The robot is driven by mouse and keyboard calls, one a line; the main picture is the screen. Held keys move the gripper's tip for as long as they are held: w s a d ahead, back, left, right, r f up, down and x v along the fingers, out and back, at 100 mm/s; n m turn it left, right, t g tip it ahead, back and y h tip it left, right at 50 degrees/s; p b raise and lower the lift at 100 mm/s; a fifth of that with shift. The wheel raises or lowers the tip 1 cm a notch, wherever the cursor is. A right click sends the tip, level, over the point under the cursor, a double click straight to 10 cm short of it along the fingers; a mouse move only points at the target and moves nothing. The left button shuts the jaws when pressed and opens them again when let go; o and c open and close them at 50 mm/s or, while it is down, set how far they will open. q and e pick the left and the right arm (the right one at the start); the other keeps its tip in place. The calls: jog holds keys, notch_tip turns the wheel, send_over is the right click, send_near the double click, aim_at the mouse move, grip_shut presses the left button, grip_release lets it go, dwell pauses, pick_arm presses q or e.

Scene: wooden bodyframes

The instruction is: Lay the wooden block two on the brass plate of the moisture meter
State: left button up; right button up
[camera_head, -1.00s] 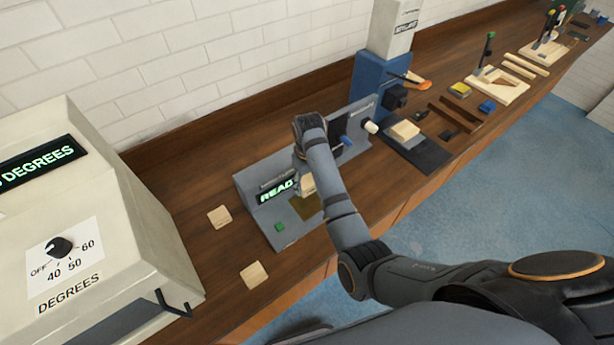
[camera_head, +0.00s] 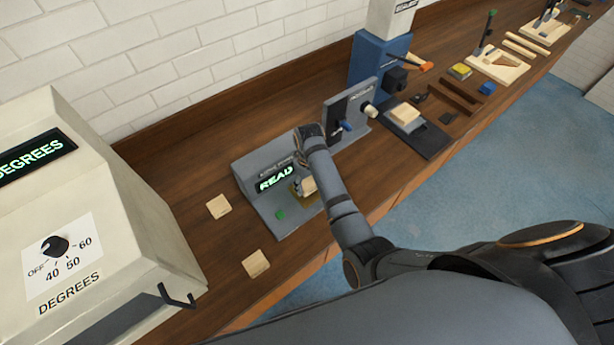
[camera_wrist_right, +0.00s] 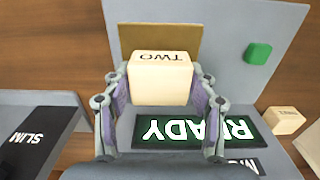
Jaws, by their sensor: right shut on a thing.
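The wooden block two (camera_wrist_right: 160,80), pale and marked TWO, sits between the fingers of my right gripper (camera_wrist_right: 161,100), which is shut on it. In the head view the block (camera_head: 308,184) is at the gripper's lower end, over the grey moisture meter (camera_head: 262,200). The brass plate (camera_wrist_right: 152,36) lies directly beyond the block in the right wrist view, partly covered by it. In the head view the plate (camera_head: 299,199) shows beside the block. I cannot tell whether block and plate touch. The meter's display reads READY. My left gripper is not in view.
Two pale wooden blocks lie on the bench left of the meter, one farther back (camera_head: 218,206) and one nearer (camera_head: 255,264). The meter has a green button (camera_head: 280,215). A large cream machine (camera_head: 95,210) stands at left. A grey and blue device (camera_head: 350,110) stands beyond my right arm.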

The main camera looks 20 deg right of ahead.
jog(key=shift+s+f, duration=0.1)
jog(key=shift+f, duration=0.2)
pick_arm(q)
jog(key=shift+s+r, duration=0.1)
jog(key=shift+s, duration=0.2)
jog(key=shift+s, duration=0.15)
pick_arm(e)
jog(key=shift+f, duration=0.3)
dwell(0.6)
jog(key=o, duration=1.3)
jog(key=shift+c, duration=0.2)
